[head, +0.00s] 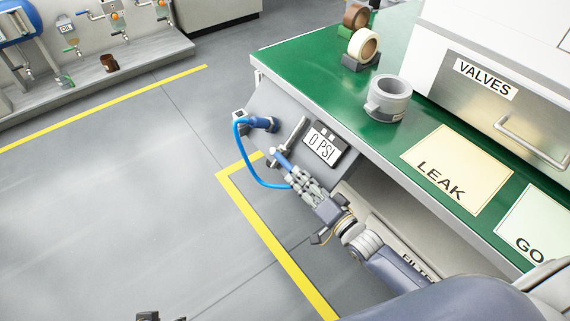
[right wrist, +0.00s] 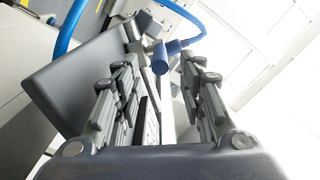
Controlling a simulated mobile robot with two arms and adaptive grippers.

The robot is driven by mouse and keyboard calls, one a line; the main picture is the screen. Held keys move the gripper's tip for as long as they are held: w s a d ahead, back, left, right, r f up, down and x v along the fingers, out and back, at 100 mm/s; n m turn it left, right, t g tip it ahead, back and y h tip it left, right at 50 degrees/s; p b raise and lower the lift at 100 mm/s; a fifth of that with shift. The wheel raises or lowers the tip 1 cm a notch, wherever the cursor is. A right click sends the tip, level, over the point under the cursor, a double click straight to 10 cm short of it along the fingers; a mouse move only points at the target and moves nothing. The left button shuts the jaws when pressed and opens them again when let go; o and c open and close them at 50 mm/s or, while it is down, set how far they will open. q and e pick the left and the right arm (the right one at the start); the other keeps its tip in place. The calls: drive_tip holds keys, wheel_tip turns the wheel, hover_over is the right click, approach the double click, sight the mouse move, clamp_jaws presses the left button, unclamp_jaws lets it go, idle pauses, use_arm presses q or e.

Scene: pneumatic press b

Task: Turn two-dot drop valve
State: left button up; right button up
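A grey sloped panel on the bench front holds a white 0 PSI display (head: 322,146). Beside it is a valve with a blue handle (head: 282,159); the handle also shows in the right wrist view (right wrist: 160,58). No dot marks can be made out on it. My right gripper (head: 294,176) is open just in front of the handle. In the right wrist view its fingers (right wrist: 160,85) stand apart, with the blue handle end beyond and between them; contact cannot be told. A dark part at the bottom edge may be my left gripper (head: 148,316), mostly cut off.
A blue hose (head: 241,155) loops from a blue fitting (head: 262,123) beside the right gripper. The green bench (head: 300,62) carries tape rolls (head: 388,97), LEAK (head: 457,168) and GO (head: 535,226) mats and a VALVES cabinet (head: 485,85). Small valves (head: 75,45) line the back wall. Left floor is clear.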

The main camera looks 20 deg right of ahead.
sight(288, 167)
drive_tip(key=b+x, duration=0.1)
drive_tip(key=x, duration=0.5)
drive_tip(key=shift+w, duration=0.1)
use_arm(q)
drive_tip(key=shift+v, duration=2)
use_arm(e)
drive_tip(key=shift+w+a, duration=0.25)
drive_tip(key=shift+w, duration=0.4)
clamp_jaws()
